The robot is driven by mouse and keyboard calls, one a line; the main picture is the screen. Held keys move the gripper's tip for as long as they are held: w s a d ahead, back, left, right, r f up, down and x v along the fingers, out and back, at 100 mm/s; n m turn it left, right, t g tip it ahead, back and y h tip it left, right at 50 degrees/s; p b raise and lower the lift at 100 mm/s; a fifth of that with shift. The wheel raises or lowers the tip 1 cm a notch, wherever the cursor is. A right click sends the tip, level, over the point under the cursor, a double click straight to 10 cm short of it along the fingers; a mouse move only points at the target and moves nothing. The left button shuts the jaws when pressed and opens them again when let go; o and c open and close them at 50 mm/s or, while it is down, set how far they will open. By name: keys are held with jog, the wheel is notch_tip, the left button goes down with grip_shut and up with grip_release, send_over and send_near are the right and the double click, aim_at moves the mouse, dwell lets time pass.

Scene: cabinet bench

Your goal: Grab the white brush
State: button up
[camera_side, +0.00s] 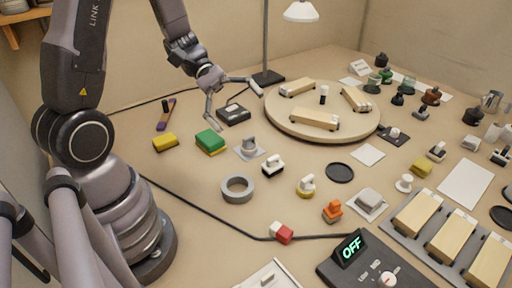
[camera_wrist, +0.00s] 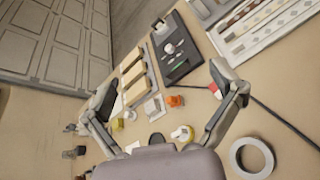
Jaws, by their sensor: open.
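My gripper (camera_side: 236,108) is open and empty, its two fingers spread wide in the air above the bench, left of the round wooden turntable. In the wrist view the open fingers (camera_wrist: 163,72) frame part of the bench. A small white-topped piece with a dark base (camera_side: 272,166) stands on the bench below and right of my gripper, apart from it; it looks most like the white brush, but I cannot be sure. A white-handled piece with a yellow base (camera_side: 306,187) stands nearby; it also shows in the wrist view (camera_wrist: 182,133).
The turntable (camera_side: 284,127) carries wooden blocks. A lamp base (camera_side: 267,77) is behind. A black cable crosses the bench.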

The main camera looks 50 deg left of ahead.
aim_at(272, 164)
jog(key=w+a+f+n+t+y, duration=0.1)
jog(key=a+f+n+t+y, duration=0.1)
jog(key=f+n, duration=0.4)
jog(key=w+a+f+n+t+y, duration=0.2)
jog(key=a+f+n+t, duration=0.3)
jog(key=f, duration=0.4)
jog(key=w+a+f+n+t+y, duration=0.2)
jog(key=a+f+n+t+y, duration=0.2)
jog(key=a+f+n, duration=0.2)
jog(key=shift+w+a+f+n, duration=0.15)
jog(key=shift+f+n, duration=0.35)
jog(key=shift+f, duration=0.1)
jog(key=shift+w+a+f+n, duration=0.1)
jog(key=shift+f+n, duration=0.4)
jog(key=shift+f, duration=0.05)
jog(key=x, duration=0.8)
jog(key=shift+a+f, duration=0.2)
jog(key=x, duration=0.5)
jog(key=shift+w+d+f, duration=0.1)
jog(key=shift+w+f, duration=0.1)
jog(key=shift+f, duration=0.2)
jog(key=c, duration=1.5)
